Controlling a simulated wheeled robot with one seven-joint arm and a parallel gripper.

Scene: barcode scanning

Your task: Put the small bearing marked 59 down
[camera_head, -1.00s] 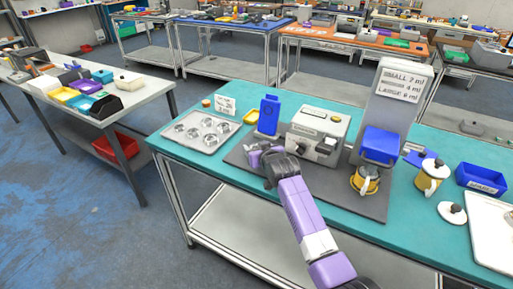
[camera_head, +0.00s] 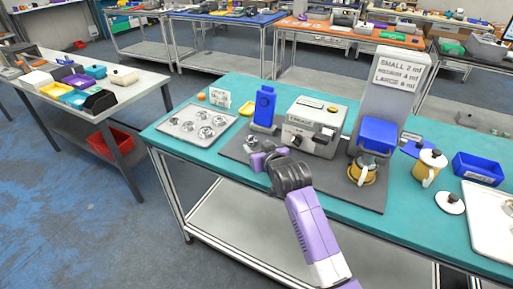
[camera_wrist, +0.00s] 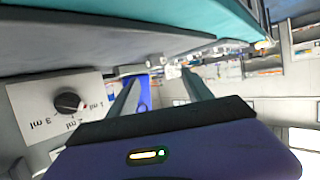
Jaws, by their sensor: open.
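A small silver ring-shaped piece (camera_head: 252,140), likely the small bearing, sits on the dark mat in front of the blue upright device (camera_head: 264,108). A number 59 cannot be read on it. My gripper (camera_head: 258,157) is low over the mat, just in front of this piece and apart from it, with its fingers spread and empty. In the wrist view the two fingers (camera_wrist: 158,92) stand apart, with part of the blue device (camera_wrist: 144,92) between them. A metal tray (camera_head: 172,128) with several silver round parts lies to the left.
A grey machine with a knob (camera_head: 313,125) stands right of the blue device. Further right are a dispenser with a size sign (camera_head: 398,75), yellow-and-white pots (camera_head: 430,165) and a blue bin (camera_head: 478,168). The teal table's (camera_head: 163,143) front left edge is clear.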

